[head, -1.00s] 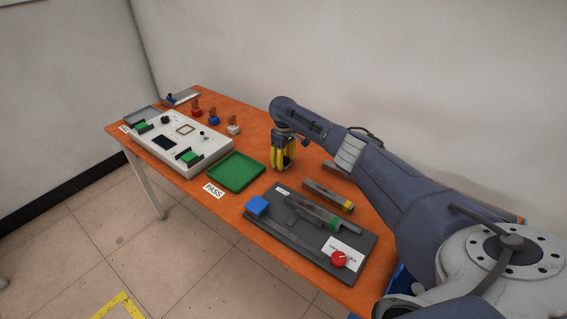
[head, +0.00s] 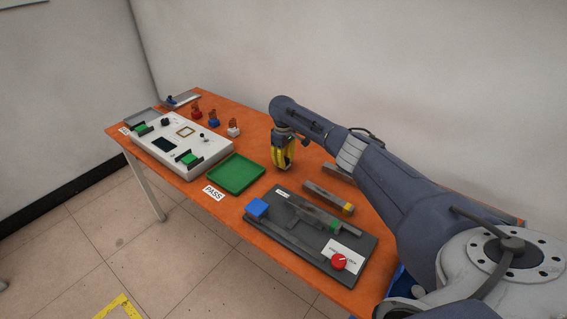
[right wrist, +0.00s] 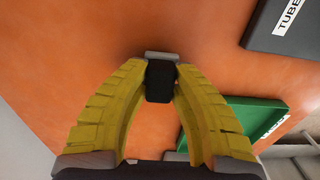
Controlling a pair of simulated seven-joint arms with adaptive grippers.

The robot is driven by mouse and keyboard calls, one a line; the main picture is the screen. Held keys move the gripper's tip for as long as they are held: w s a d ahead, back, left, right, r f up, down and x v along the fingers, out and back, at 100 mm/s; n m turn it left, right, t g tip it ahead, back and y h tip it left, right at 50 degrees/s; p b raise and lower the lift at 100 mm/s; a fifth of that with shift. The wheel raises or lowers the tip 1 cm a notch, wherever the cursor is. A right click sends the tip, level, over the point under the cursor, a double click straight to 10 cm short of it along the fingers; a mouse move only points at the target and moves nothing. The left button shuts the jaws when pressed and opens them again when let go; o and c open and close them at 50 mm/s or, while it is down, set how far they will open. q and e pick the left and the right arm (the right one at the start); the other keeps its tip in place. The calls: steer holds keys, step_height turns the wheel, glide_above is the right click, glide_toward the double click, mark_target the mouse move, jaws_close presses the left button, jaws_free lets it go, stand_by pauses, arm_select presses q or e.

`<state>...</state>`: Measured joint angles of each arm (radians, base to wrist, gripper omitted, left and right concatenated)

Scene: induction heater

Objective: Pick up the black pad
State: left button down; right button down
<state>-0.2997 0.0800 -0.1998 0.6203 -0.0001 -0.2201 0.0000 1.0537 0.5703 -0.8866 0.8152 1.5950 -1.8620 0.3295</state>
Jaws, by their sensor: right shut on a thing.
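My right gripper (head: 283,167) is low over the orange table, to the right of the green tray. Its yellow fingers come together at the tips in the right wrist view (right wrist: 162,62). They are shut on the small black pad (right wrist: 160,82), which shows between the fingertips. In the head view the fingers hide the pad. I cannot tell whether the pad touches the table. My left gripper is not in view.
The green tray (head: 236,173) lies left of the gripper, with a white control box (head: 182,141) beyond it. A dark grey fixture (head: 290,240) with a blue block (head: 257,208) is in front. Grey bars (head: 328,198) lie to the right.

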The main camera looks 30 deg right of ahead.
step_height(320, 180, up, 19)
stand_by(0.5)
steer(key=c, duration=1.8)
jaws_free()
jaws_close()
